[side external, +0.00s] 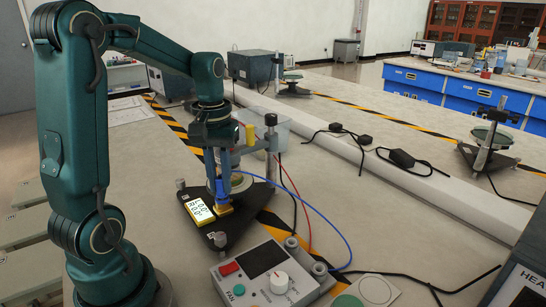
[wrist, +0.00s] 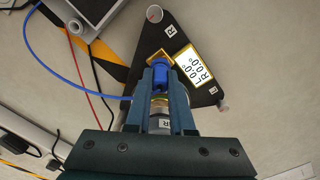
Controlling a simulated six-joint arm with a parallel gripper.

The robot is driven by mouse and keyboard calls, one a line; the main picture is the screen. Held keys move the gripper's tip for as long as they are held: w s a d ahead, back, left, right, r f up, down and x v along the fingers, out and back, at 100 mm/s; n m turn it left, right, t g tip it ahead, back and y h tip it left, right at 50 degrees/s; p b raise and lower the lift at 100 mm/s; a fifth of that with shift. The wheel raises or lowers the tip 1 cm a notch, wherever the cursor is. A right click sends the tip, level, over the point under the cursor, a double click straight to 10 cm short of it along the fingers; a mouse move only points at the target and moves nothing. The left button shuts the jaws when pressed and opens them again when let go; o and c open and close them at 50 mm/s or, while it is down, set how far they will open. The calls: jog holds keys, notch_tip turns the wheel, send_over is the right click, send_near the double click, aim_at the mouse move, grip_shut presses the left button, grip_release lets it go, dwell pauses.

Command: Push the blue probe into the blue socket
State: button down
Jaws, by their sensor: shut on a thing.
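The blue probe (side external: 221,192) is held upright under my gripper (side external: 221,176) in the side view, with a blue cable running off it. In the wrist view my gripper (wrist: 162,84) is shut on the blue probe (wrist: 161,68), one finger on each side. The probe's lower end is at a small yellow-gold block (side external: 224,210) on the black triangular base (side external: 238,228); the block also shows beyond the probe in the wrist view (wrist: 153,59). I cannot make out a blue socket apart from the probe, nor how deep the tip sits.
A lit yellow-framed display (side external: 199,210) lies beside the probe on the base. A control box (side external: 262,272) with a red switch and knob stands in front. A post (side external: 271,150) and red and blue cables are close to the right. Open bench lies farther right.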

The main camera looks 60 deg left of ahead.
jog(key=shift+f, duration=0.25)
jog(key=c, duration=0.7)
grip_release()
jog(key=shift+o, duration=1.2)
jog(key=shift+r, duration=3.8)
